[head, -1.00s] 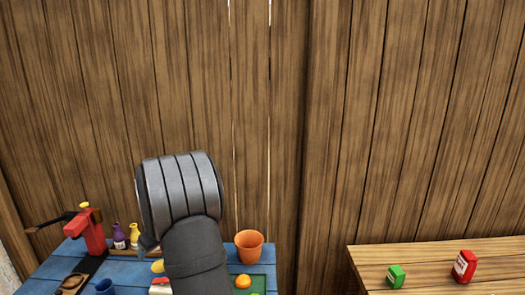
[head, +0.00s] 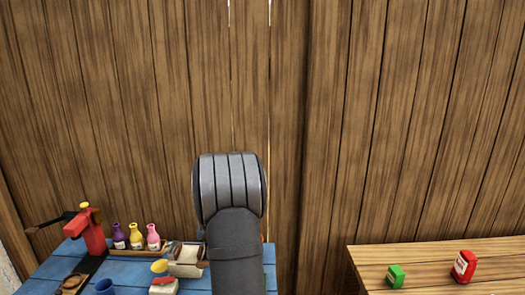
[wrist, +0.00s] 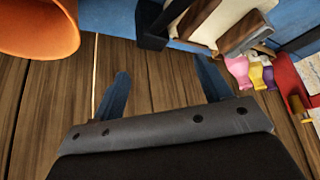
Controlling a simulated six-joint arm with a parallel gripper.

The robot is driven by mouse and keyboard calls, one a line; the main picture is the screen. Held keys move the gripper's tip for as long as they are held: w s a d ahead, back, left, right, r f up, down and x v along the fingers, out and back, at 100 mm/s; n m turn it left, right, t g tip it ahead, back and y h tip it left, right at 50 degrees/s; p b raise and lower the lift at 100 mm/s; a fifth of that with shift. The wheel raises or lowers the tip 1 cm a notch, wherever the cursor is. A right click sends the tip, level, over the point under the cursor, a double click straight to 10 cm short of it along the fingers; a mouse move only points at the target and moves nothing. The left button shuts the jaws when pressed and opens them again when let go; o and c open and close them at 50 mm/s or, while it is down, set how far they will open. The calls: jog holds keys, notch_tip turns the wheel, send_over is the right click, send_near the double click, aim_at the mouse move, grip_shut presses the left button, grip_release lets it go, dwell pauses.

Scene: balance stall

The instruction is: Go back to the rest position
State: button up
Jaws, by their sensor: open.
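My gripper (wrist: 162,88) is open in the wrist view. Its two dark blue fingers are spread apart with nothing between them, and the wooden plank wall shows behind. In the head view my arm stands over the right part of the blue table (head: 190,284) and hides the fingers.
An orange pot (wrist: 38,25) and a cream-and-brown object (wrist: 225,22) are close by in the wrist view. Purple, yellow and pink bottles (head: 153,238) stand by a red device (head: 93,232).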

jog(key=w+d+m+h, duration=0.1)
jog(key=w+d+m, duration=0.1)
jog(key=d, duration=1.3)
jog(key=w+d+m+t+h, duration=0.1)
jog(key=w+d+m, duration=0.2)
jog(key=d, duration=1.3)
jog(key=shift+w+f, duration=0.2)
jog(key=shift+f, duration=0.1)
